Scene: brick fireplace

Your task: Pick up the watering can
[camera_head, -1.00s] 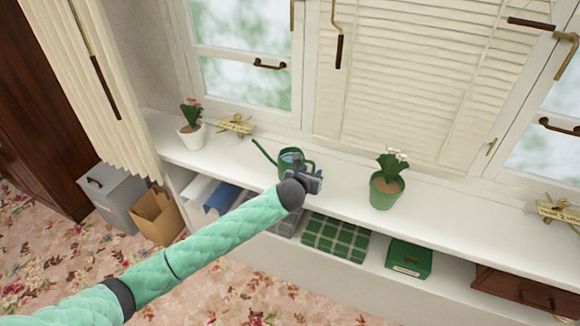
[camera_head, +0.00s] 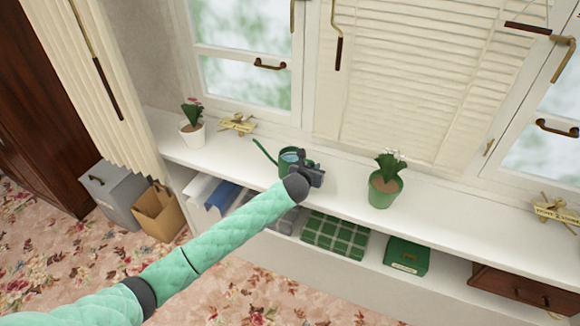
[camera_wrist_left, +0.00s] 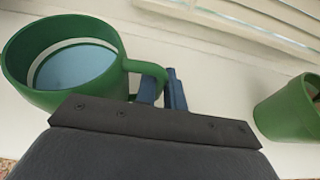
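The green watering can (camera_head: 284,160) stands upright on the white window shelf (camera_head: 340,185), its thin spout pointing left. My left gripper (camera_head: 313,173) is at the can's right side and hides part of it. In the left wrist view the can (camera_wrist_left: 62,98) is at the left, its round mouth open and pale blue inside. Its handle loops right, between the close-set blue fingers of my left gripper (camera_wrist_left: 162,90), one inside the loop and one outside. The fingers look shut on the handle; their tips are partly hidden. My right gripper is in no view.
A green pot with white flowers (camera_head: 384,187) stands right of the can. A white pot (camera_head: 192,135) and a small yellow sign (camera_head: 237,125) stand left. The shelf between the can and the green pot is clear. Windows and blinds rise behind.

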